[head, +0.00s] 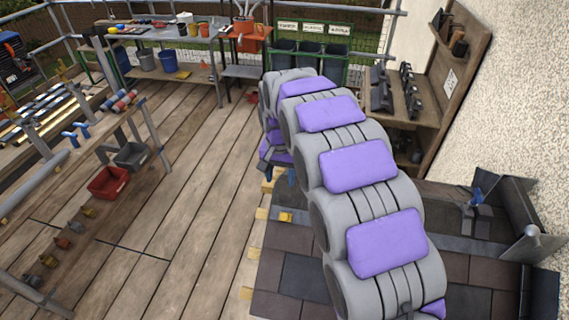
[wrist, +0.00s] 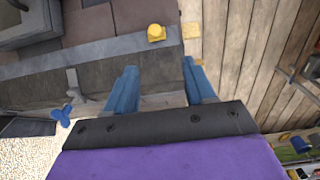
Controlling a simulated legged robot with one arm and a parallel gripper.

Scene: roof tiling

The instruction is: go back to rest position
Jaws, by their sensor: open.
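My gripper (wrist: 160,72) shows in the wrist view as two blue fingers set well apart, with nothing between them. It hangs over the edge of the roof section, where dark tiles (wrist: 95,25) meet a grey strip. In the head view my segmented grey and purple arm reaches out over the tiles (head: 300,278) and hides most of the gripper. Only a bit of blue shows beside the arm's far end. A small yellow block (wrist: 156,33) lies beyond the fingertips on the grey strip, apart from them; it also shows in the head view (head: 285,217).
A wooden shelf (head: 445,85) stands against the rough wall at right. A blue-handled item (head: 477,195) sits on the roof's right part. A workbench (head: 165,35) and bins (head: 310,60) stand at the back. Red (head: 109,182) and grey trays are at left. The plank floor (head: 190,160) between is clear.

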